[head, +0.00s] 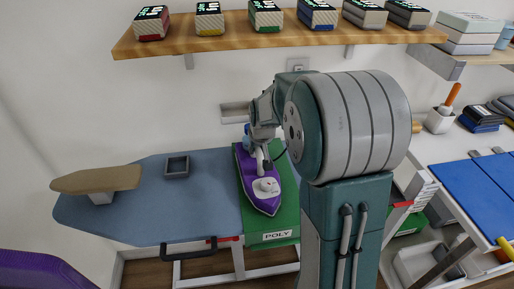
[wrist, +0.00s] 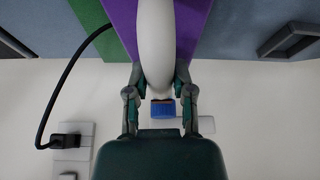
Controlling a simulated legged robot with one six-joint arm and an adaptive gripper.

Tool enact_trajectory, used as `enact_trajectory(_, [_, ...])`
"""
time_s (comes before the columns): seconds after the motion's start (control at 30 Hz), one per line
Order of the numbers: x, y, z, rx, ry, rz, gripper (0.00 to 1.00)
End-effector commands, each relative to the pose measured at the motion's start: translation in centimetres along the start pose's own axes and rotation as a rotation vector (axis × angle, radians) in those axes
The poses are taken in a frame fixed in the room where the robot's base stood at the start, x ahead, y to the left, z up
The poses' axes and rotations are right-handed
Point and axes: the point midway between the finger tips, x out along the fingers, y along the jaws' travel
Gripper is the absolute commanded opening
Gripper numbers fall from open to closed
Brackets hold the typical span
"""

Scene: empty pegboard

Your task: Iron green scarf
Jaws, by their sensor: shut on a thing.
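A purple iron (head: 262,198) with a white top rests on the green scarf (head: 285,218), its pointed tip toward the front edge of the board. The scarf lies across the blue-grey ironing board (head: 130,220) and bears a "POLY" label at its front. My gripper (head: 256,150) is at the rear of the iron. In the wrist view my gripper (wrist: 158,85) is shut around the iron's pale handle (wrist: 155,45), with a finger on each side. Part of the scarf (wrist: 90,15) shows beside the iron there. My arm hides the scarf's right side in the head view.
A small dark square tray (head: 177,167) and a brown sleeve board (head: 97,180) are on the left of the board. A wooden shelf (head: 230,46) with several boxes hangs above. A black cord (wrist: 62,85) runs to a wall socket (wrist: 68,145). A table with blue mats (head: 490,185) stands right.

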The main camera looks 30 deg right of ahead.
Motion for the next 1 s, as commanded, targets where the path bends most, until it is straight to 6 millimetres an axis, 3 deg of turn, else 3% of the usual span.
enact_trajectory(0.63, [-1.0, -0.2, 1.8, 0.000, 0.005, 0.000, 0.00])
enact_trajectory(1.0, [-0.4, -0.1, 0.9, 0.000, 0.005, 0.000, 0.00])
